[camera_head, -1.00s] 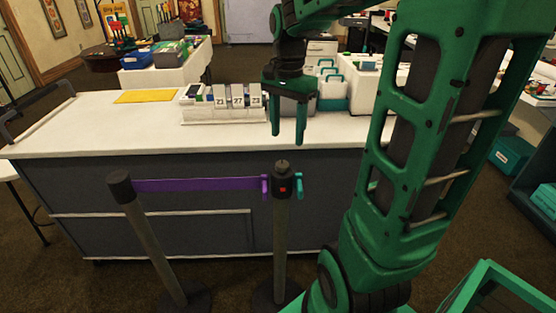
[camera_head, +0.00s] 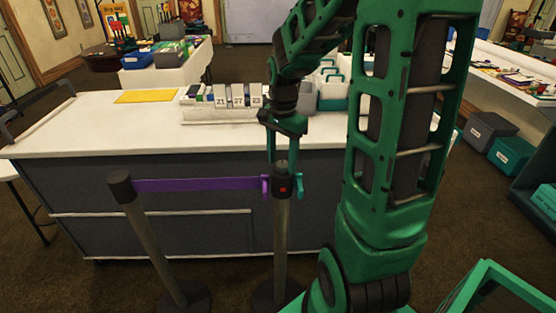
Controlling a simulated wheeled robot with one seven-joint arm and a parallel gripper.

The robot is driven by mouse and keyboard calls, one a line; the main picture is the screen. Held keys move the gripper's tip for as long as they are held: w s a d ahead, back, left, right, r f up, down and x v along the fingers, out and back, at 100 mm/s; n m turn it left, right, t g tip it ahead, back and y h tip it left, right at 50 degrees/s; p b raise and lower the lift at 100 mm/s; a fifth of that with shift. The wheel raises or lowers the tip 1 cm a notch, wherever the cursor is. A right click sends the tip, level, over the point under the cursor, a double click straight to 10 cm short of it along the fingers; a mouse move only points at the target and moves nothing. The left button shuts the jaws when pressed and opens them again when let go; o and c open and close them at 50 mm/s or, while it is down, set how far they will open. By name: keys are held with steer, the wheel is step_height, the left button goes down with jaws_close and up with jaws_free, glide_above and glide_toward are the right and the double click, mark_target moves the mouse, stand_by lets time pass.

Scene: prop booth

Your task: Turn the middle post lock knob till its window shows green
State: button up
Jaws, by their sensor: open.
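The middle post (camera_head: 281,240) stands upright in front of the white-topped counter. Its dark head (camera_head: 281,188) has a small window showing red (camera_head: 284,189). The lock knob (camera_head: 281,167) sits on top of the head. A purple belt (camera_head: 200,184) reaches the head from the left, and a teal clip (camera_head: 299,186) is on its right. My gripper (camera_head: 283,162) points down over the post head, with its open fingers appearing on either side of the knob. I cannot tell whether they touch it.
A second post (camera_head: 145,240) stands to the left. Behind is the counter (camera_head: 90,130) with number cards (camera_head: 238,97), a yellow sheet (camera_head: 147,96) and teal-fronted holders (camera_head: 333,92). A teal open frame (camera_head: 495,290) is at the lower right. My arm hides part of the counter's right side.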

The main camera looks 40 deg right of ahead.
steer(key=shift+f, duration=0.1)
steer(key=c, duration=1.1)
steer(key=shift+a, duration=0.25)
steer(key=shift+d, duration=0.1)
